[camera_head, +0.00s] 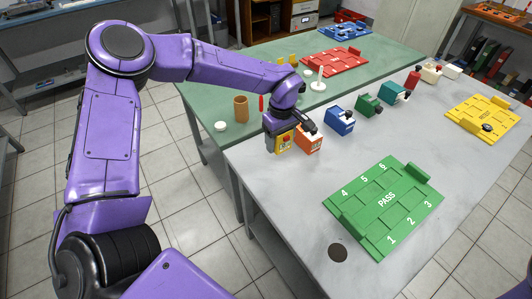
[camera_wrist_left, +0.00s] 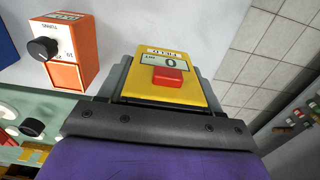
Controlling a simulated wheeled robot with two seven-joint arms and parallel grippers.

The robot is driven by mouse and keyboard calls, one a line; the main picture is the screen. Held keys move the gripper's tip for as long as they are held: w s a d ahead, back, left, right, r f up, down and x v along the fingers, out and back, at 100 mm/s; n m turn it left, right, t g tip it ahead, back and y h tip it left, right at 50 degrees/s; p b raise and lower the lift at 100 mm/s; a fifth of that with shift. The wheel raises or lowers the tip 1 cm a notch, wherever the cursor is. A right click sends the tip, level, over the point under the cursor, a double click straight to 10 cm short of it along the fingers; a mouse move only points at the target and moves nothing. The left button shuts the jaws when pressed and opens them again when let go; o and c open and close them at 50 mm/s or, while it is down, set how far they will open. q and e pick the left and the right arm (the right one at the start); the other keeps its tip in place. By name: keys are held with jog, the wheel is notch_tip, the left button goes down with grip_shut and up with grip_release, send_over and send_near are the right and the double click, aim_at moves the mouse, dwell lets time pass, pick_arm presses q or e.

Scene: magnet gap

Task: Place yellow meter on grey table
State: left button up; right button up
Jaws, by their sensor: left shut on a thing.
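The yellow meter (camera_head: 284,142) is at the near left part of the grey table (camera_head: 290,200), close to its left edge. My left gripper (camera_head: 281,130) is shut on it from above. In the left wrist view the yellow meter (camera_wrist_left: 166,78) sits between the fingers, with a display reading 0 and a red button facing the camera. Whether its base touches the table cannot be told. My right gripper is not in view.
An orange meter (camera_head: 309,140) stands just right of the yellow one, with blue (camera_head: 340,120), green (camera_head: 369,104) and teal meters (camera_head: 396,92) in a row behind. A green PASS tray (camera_head: 385,205) lies in front. A yellow tray (camera_head: 482,118) lies at right. A green table (camera_head: 225,95) adjoins.

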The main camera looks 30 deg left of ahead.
aim_at(266, 163)
pick_arm(q)
jog(key=a+f, duration=0.1)
jog(key=f, duration=0.1)
jog(key=s+a+f, duration=0.1)
jog(key=f, duration=0.2)
jog(key=a+f, duration=0.2)
jog(key=f, duration=0.1)
jog(key=shift+s+f+p, duration=0.1)
jog(key=shift+s+p, duration=0.15)
jog(key=shift+p, duration=0.15)
jog(key=shift+w+f, duration=0.15)
jog(key=shift+f, duration=0.2)
jog(key=shift+f, duration=0.1)
jog(key=o, duration=1.2)
jog(key=shift+o, duration=0.2)
notch_tip(266, 163, up, 12)
jog(key=shift+r, duration=0.2)
jog(key=shift+d+f, duration=0.1)
